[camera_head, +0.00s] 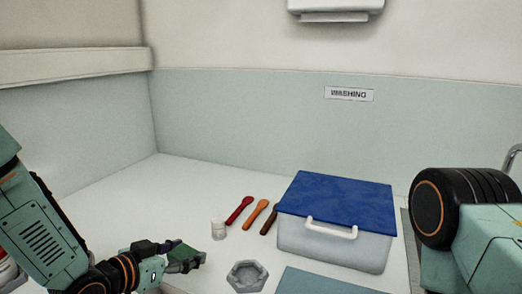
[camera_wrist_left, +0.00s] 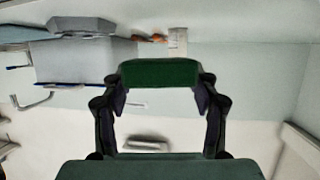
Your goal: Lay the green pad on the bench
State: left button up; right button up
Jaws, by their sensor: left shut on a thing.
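My left gripper (camera_head: 187,260) is shut on the green pad (camera_head: 182,252) and holds it over the left front part of the white bench (camera_head: 180,190). In the left wrist view the green pad (camera_wrist_left: 158,72) sits between the two fingertips, with a finger on each side. In the head view the gripper partly hides it. Whether the pad touches the bench is hard to tell. My right arm shows at the right edge, but its gripper is out of view.
Right of the gripper stand a small white jar (camera_head: 218,230) and a grey faceted dish (camera_head: 246,276). Behind are red (camera_head: 239,210) and orange (camera_head: 255,213) spoons and a brown-handled one (camera_head: 269,222). A blue-lidded bin (camera_head: 332,240) stands right. The bench's back left is clear.

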pick_arm(q)
jog(key=s+f+m+g+h+b, duration=0.1)
jog(key=s+f+m+h+b, duration=0.1)
jog(key=s, duration=0.4)
jog(key=s+f+m+g+h+b, duration=0.1)
jog(key=s+f+m+g+b, duration=0.1)
jog(key=s, duration=0.5)
jog(key=shift+a+f+g+h, duration=0.3)
jog(key=shift+a+f+h, duration=0.1)
jog(key=shift+f, duration=0.35)
jog(key=shift+m, duration=0.3)
jog(key=shift+s+a, duration=0.1)
jog(key=shift+a, duration=0.05)
